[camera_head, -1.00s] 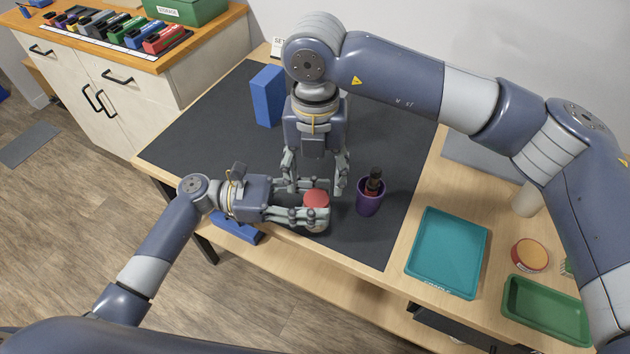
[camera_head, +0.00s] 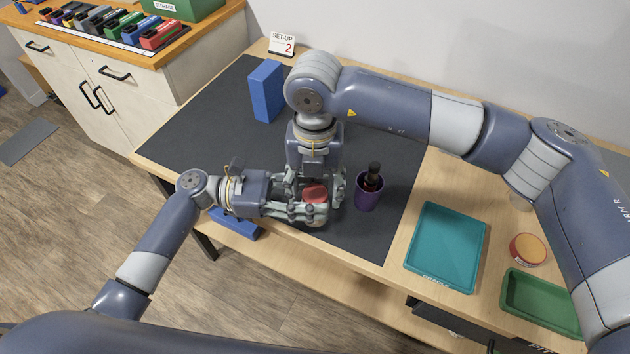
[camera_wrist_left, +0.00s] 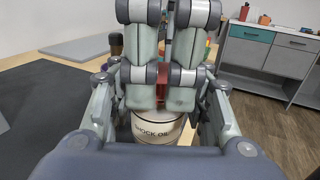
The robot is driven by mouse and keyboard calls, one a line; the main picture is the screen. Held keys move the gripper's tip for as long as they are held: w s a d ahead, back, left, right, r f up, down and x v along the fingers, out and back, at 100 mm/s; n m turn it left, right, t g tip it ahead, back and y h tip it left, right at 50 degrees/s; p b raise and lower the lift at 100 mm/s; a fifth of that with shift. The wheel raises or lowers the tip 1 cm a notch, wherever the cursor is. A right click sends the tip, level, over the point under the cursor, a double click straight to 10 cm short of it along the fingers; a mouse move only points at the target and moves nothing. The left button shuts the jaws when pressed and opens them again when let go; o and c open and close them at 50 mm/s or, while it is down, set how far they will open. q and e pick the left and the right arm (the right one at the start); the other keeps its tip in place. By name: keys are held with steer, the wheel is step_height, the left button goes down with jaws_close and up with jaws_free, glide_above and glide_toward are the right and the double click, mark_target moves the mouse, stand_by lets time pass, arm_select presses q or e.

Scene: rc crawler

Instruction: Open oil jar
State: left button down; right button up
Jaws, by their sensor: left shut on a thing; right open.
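The oil jar has a red lid (camera_head: 314,192) and a pale body; in the left wrist view its body (camera_wrist_left: 158,129) reads "SHOCK OIL". It stands upright at the mat's front edge. My left gripper (camera_head: 312,212) comes from the left and is shut on the jar's body. My right gripper (camera_head: 318,190) points down from above, its open fingers on either side of the red lid. In the left wrist view my right gripper's fingers (camera_wrist_left: 168,85) hang in front of the lid and hide most of it. Whether they touch the lid is unclear.
A purple cup (camera_head: 368,192) holding a dark-handled item stands just right of the grippers. A teal tray (camera_head: 447,286), a green tray (camera_head: 540,330) and an orange-lidded tub (camera_head: 528,249) are at right. A blue block (camera_head: 266,92) stands behind; another blue piece (camera_head: 236,224) lies below my left arm.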

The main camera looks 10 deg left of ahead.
steer(key=c, duration=1.1)
steer(key=o, duration=1.2)
steer(key=shift+c, duration=0.2)
